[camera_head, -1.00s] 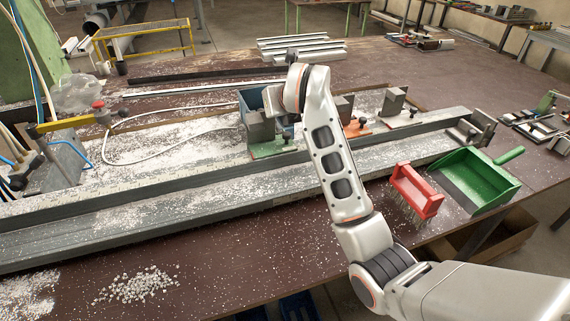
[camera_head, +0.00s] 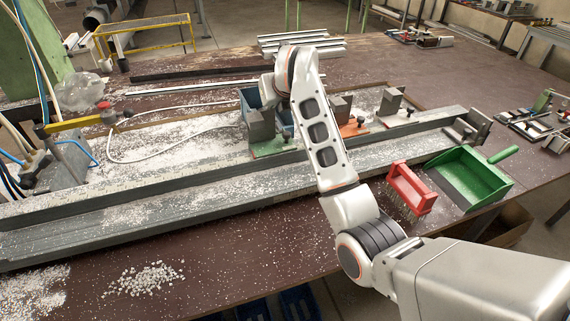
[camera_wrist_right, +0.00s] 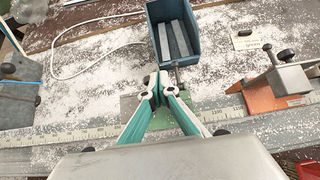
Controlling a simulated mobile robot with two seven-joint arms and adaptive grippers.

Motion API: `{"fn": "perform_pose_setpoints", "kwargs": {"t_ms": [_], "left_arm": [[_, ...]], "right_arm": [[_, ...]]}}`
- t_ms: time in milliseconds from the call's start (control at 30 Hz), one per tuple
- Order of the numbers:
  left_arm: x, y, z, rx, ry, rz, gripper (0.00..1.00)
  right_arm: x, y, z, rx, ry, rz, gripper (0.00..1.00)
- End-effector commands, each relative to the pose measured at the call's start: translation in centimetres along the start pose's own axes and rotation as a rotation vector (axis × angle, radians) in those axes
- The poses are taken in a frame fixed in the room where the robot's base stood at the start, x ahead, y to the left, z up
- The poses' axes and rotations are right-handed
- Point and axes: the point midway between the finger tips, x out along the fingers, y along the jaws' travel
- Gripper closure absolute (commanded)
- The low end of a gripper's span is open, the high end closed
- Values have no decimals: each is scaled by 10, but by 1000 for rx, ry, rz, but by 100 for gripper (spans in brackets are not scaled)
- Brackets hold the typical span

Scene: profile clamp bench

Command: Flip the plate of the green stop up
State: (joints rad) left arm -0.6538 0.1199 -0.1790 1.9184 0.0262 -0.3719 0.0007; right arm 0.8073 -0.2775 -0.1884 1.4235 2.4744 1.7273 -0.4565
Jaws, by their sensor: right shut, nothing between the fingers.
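The green stop (camera_head: 268,149) sits on the rail in the middle of the bench. My right gripper (camera_wrist_right: 160,82) is shut and empty, over the green stop. I cannot tell whether the fingers touch it. My left gripper is not in view.
A blue bin (camera_wrist_right: 155,42) stands just behind the green stop. An orange stop (camera_head: 352,129) and another grey stop (camera_head: 391,101) stand to its right. A red brush (camera_head: 412,190) and green dustpan (camera_head: 470,178) lie at the front right. White chips cover much of the bench.

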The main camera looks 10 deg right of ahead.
Motion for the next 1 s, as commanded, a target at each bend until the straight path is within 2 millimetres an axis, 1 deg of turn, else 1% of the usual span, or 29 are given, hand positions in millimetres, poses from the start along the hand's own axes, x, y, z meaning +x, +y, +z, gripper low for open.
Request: {"fn": "perform_pose_setpoints", "kwargs": {"t_ms": [167,267,367,600,700,833,1000], "left_arm": [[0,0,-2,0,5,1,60],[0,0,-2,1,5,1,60],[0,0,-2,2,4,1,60],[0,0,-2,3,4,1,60],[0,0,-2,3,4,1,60],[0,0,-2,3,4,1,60],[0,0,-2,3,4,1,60]], "right_arm": [[-1,0,0,1,1,1,100],[-8,0,0,1,-1,0,100],[-23,0,1,1,-3,0,100],[-73,0,2,1,-5,-1,100],[-91,0,1,0,-5,0,100],[-108,-1,1,-1,-3,-2,100],[-118,0,1,-1,-1,0,100]]}}
